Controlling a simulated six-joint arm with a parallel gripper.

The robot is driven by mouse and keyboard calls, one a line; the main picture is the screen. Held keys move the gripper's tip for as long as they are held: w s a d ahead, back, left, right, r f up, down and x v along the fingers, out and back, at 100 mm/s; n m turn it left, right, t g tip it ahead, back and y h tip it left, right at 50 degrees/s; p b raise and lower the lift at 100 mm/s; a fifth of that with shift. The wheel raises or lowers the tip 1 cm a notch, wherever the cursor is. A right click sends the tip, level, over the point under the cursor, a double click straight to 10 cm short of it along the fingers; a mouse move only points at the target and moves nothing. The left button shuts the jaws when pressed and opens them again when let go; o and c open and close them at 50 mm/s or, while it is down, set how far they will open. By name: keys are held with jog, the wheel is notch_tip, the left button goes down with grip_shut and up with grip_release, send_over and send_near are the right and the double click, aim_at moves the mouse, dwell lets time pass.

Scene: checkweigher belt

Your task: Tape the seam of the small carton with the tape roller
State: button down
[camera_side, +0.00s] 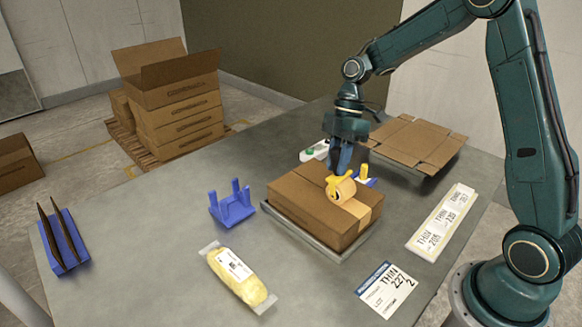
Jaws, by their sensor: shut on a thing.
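The small carton (305,203) is closed and sits on a grey metal plate (323,254) near the middle of the table. My gripper (341,168) points down above the carton's top and is shut on the tape roller (341,189), which has a yellow frame and a tan roll. The roller is at the carton's top, toward its right side. A lighter tan strip (365,205) shows on the carton's top and runs over its right edge. The gripper's fingertips are partly hidden by the roller, and I cannot tell exact contact with the seam.
A blue pronged stand (232,206) and a bagged yellow item (238,277) lie left. A blue rack (63,240) stands at the left edge. Flattened cartons (418,140) are behind right. Label sheets (441,222) and a printed card (388,290) lie right and in front.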

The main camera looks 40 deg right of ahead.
jog(key=shift+w+f, duration=0.15)
jog(key=shift+w, duration=0.55)
jog(key=shift+w, duration=1.65)
jog(key=shift+w+r, duration=0.15)
jog(key=shift+w, duration=0.65)
jog(key=shift+w+r, duration=0.1)
jog(key=shift+w, duration=0.65)
